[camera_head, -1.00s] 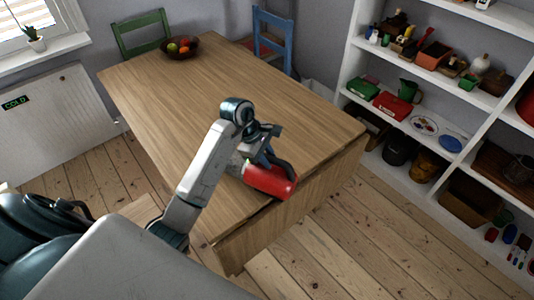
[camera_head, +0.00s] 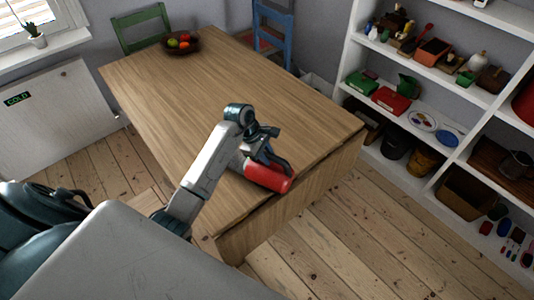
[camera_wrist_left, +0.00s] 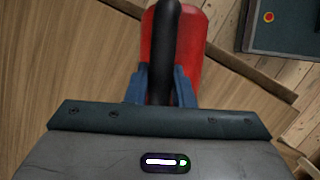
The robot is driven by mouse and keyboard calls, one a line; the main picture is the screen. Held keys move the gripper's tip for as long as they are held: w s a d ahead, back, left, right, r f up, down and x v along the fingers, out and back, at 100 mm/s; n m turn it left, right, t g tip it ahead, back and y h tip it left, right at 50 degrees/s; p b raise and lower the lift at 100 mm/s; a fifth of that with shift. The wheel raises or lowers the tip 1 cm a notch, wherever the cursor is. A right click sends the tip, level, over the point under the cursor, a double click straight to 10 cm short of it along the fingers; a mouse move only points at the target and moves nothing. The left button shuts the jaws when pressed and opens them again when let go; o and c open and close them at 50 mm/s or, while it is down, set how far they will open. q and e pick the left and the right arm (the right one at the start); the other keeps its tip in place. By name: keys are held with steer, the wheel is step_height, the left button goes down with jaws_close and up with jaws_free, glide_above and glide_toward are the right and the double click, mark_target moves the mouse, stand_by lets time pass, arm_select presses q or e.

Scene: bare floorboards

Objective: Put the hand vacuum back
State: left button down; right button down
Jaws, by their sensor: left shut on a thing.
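The hand vacuum (camera_head: 268,177) has a red body and a dark handle, and it is at the near edge of the wooden table (camera_head: 200,95). My left gripper (camera_head: 268,150) is shut on its dark handle from above. In the left wrist view the black handle (camera_wrist_left: 165,35) runs between the blue fingers of my left gripper (camera_wrist_left: 160,85), with the red body beneath. I cannot tell whether the vacuum touches the tabletop or hangs just above it. My right gripper is not in view.
A white shelf unit (camera_head: 358,60) with boxes, tools and pots stands at the right. A fruit bowl (camera_head: 180,43), a green chair (camera_head: 140,28) and a blue chair (camera_head: 274,35) are at the table's far end. Floorboards (camera_head: 370,240) are clear between table and shelf.

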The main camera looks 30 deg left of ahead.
arm_select(q)
steer(key=shift+w, duration=0.1)
steer(key=c, duration=1.3)
jaws_free()
steer(key=shift+o, duration=0.2)
steer(key=shift+r, duration=0.1)
steer(key=b+v, duration=0.5)
steer(key=v, duration=0.7)
